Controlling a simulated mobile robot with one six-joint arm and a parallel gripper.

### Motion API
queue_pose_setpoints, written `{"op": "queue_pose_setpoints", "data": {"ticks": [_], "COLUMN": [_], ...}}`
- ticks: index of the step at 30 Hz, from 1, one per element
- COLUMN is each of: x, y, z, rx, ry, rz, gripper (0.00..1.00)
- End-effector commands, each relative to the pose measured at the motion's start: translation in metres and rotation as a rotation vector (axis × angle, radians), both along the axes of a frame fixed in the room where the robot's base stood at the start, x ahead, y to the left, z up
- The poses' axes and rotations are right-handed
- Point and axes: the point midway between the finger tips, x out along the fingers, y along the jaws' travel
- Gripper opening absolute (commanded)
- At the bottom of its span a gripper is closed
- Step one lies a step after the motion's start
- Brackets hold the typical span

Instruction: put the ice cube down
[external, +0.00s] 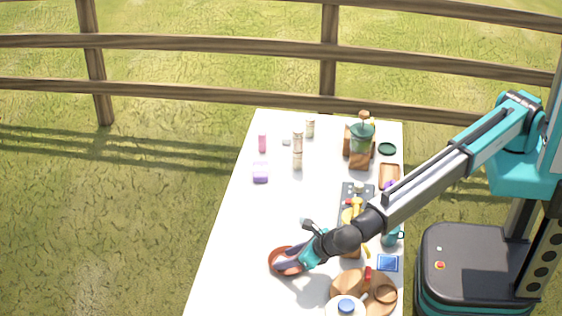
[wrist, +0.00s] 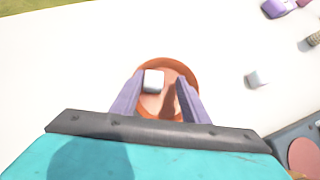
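A small pale grey ice cube (wrist: 153,80) shows inside a round terracotta dish (wrist: 190,72) in the wrist view, towards the dish's left side. My gripper (wrist: 159,84) is over the dish with its two purple fingers apart. The cube is close to the left fingertip, with a clear gap to the right finger, so it does not look gripped. In the external view my gripper (external: 290,264) is low at the dish (external: 272,257), and the cube cannot be made out there.
Another pale cube (wrist: 257,78) lies on the white table (external: 235,236) right of the dish. Wooden boards (external: 347,284), a blue-lidded pot (external: 346,307) and a blue tile (external: 388,263) are nearby. Bottles (external: 297,150) stand farther back. The table left of the dish is clear.

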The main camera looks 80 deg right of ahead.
Motion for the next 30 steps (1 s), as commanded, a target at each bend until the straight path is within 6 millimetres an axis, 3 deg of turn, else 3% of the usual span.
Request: {"op": "queue_pose_setpoints", "data": {"ticks": [10,16,30], "x": [0.0,0.0,-0.049], "y": [0.0,0.0,0.02], "z": [0.002,0.013,0.064], "rx": [0.0,0.0,0.001], "ry": [0.0,0.0,-0.001], "rz": [0.0,0.0,0.001], "gripper": [0.41,0.41,0.41]}}
